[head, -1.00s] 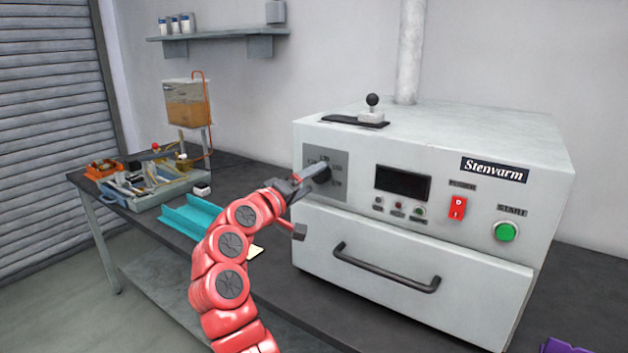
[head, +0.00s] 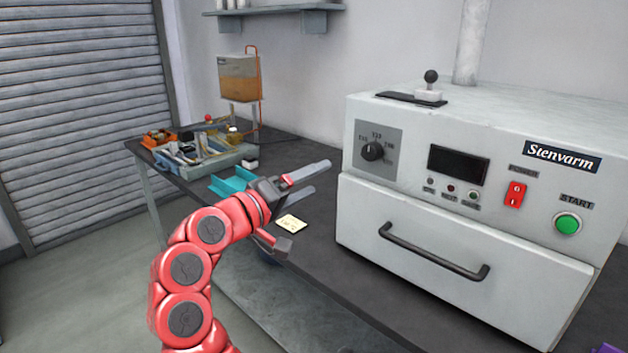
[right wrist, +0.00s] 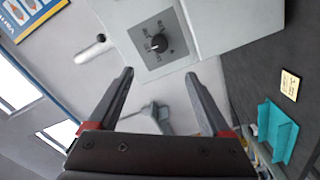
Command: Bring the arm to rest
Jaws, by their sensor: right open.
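My right gripper (head: 318,180) is open and empty. In the head view it hangs over the table, left of the white Stenvarm oven (head: 440,235) and apart from it. Its fingers also show spread in the right wrist view (right wrist: 158,85). The oven's black knob (head: 372,151) sits on a grey dial plate and is uncovered; the knob also shows between the fingers in the right wrist view (right wrist: 158,44). The oven's drawer front is shut. My left gripper is in neither view.
A yellow note (head: 291,224) lies on the dark table (head: 320,255). A teal channel-shaped holder (head: 232,182) is behind the gripper. A grey tool tray (head: 215,165) stands at the far left end. A lever device (head: 430,95) is on top of the oven.

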